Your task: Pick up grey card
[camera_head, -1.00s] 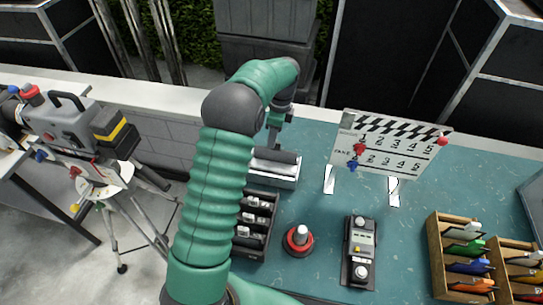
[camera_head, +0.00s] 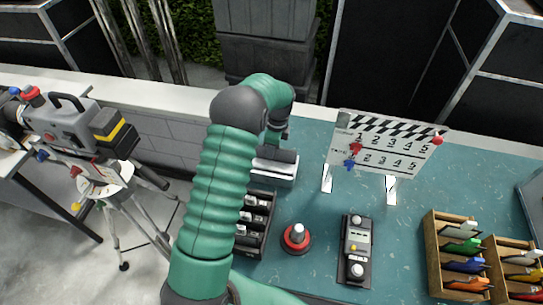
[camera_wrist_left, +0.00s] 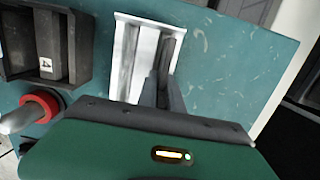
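My left gripper (camera_head: 273,153) is pointed down over a white box (camera_head: 272,173) at the back left of the teal table. The white box also shows in the left wrist view (camera_wrist_left: 147,70), with grey strips running along it. The gripper's dark fingers (camera_wrist_left: 165,92) reach into or over its right part. Whether they hold anything is unclear. I cannot single out the grey card for sure. A pale card (camera_head: 460,229) stands in the left wooden box (camera_head: 432,262), far from the gripper. My right gripper is out of view.
A black tray (camera_head: 267,196) with several small items is just in front of the white box. A red-based knob (camera_head: 296,238) and a black device (camera_head: 355,250) stand in front. A clapperboard (camera_head: 385,145) stands at the back right. A camera on a tripod (camera_head: 75,125) is left of the table.

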